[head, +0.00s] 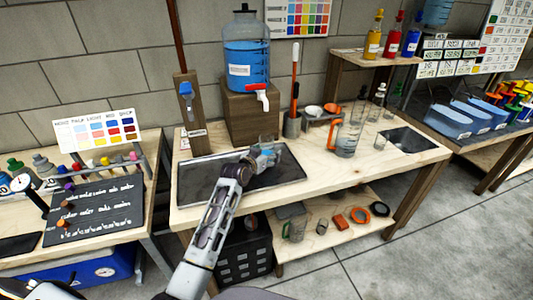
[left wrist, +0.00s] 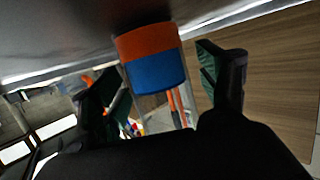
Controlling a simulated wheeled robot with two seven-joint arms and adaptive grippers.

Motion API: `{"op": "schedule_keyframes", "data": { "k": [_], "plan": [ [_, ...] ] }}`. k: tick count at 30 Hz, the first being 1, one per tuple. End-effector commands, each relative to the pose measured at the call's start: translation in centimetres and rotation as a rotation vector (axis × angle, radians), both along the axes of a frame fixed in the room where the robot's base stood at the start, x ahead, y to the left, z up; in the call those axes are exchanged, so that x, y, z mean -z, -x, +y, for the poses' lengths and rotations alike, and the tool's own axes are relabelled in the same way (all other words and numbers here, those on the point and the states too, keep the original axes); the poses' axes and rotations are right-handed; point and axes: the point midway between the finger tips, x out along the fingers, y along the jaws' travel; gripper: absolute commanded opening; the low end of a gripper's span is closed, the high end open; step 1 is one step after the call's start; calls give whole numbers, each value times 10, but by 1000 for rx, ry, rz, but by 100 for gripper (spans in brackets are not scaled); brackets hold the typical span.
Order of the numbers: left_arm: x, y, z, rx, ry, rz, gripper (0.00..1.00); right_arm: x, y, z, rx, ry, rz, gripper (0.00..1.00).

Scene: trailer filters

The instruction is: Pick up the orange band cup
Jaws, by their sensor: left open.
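A cup with an orange band (left wrist: 146,42) and a blue part beside the band shows in the left wrist view, with clear glass reaching between the fingers. In the head view a small clear cup (head: 266,139) shows at my left gripper (head: 266,155), over the dark tray (head: 210,185); its band is hard to make out there. My left gripper (left wrist: 162,88) is open, with one finger on each side of the cup. Contact is not clear. My right gripper is not in view.
A blue water jug (head: 246,60) with a red tap stands on a wooden block behind the tray. The tray's left part is clear.

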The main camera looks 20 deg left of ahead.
Motion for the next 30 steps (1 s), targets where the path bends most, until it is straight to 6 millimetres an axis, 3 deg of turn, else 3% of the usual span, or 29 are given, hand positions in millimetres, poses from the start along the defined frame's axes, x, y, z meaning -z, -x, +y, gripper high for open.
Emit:
{"op": "schedule_keyframes", "data": {
  "k": [6, 18, 20, 30],
  "plan": [
    [0, 0, 0, 0, 0, 0, 72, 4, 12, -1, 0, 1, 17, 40],
    [0, 0, 0, 0, 0, 0, 22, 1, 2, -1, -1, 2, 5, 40],
    [0, 0, 0, 0, 0, -1, 17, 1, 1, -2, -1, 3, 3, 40],
    [-1, 0, 0, 0, 0, -1, 17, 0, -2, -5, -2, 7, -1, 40]
  ]
}}
